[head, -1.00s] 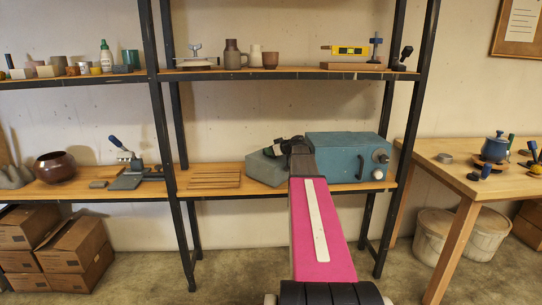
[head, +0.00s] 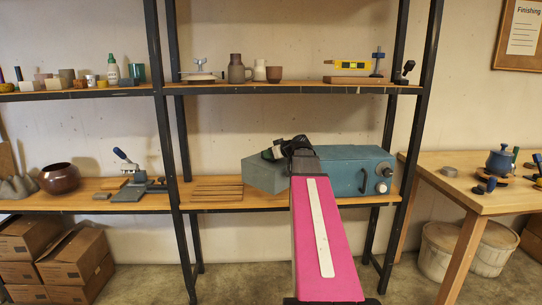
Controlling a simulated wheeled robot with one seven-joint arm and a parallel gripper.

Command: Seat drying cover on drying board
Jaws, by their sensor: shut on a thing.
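The drying cover, a blue-grey box-like hood (head: 260,178), is at the middle of the lower shelf level, right of the drying board. My gripper (head: 275,152), black, is at its top right and shut on it. The fingertips and exact grip are hard to make out. The cover looks slightly raised, but I cannot tell whether its underside is clear of the shelf. The drying board, a slatted wooden rack (head: 217,190), lies flat on the shelf to the left, with nothing on it. My pink arm hides the shelf below and right of the gripper.
A teal case (head: 345,172) with knobs stands close behind and right of the cover. A black shelf post (head: 178,150) rises left of the drying board. The upper shelf (head: 235,88) with pots and tools is above. A wooden table (head: 465,195) stands at right.

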